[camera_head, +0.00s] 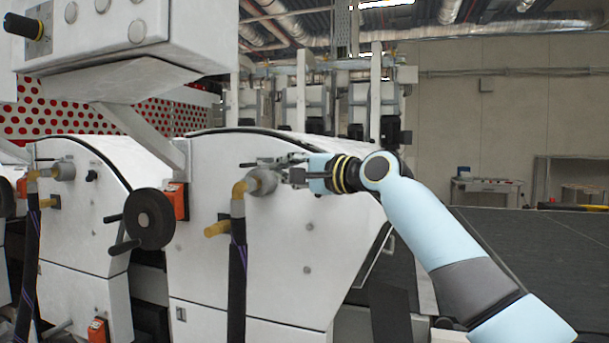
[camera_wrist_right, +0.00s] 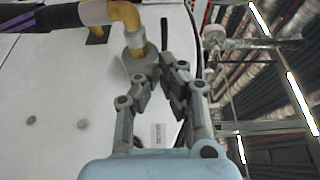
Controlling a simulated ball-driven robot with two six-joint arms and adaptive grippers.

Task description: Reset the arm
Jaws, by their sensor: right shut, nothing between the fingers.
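My right gripper (camera_head: 286,169) is shut and empty. In the head view its fingers lie in front of the white machine panel (camera_head: 285,238), beside a round grey pipe fitting (camera_head: 262,180). In the right wrist view the closed fingers (camera_wrist_right: 170,72) appear close to the fitting (camera_wrist_right: 140,62), which joins a yellow elbow pipe (camera_wrist_right: 126,15). I cannot tell whether they touch it. My light blue right arm (camera_head: 428,222) reaches in from the lower right. My left gripper is not in view.
A dark hose (camera_head: 237,275) hangs from the yellow elbow. A black handwheel (camera_head: 150,218) and an orange box (camera_head: 176,201) sit left of it. A white control box (camera_head: 130,30) overhangs at upper left. A dark surface (camera_head: 540,245) lies at right.

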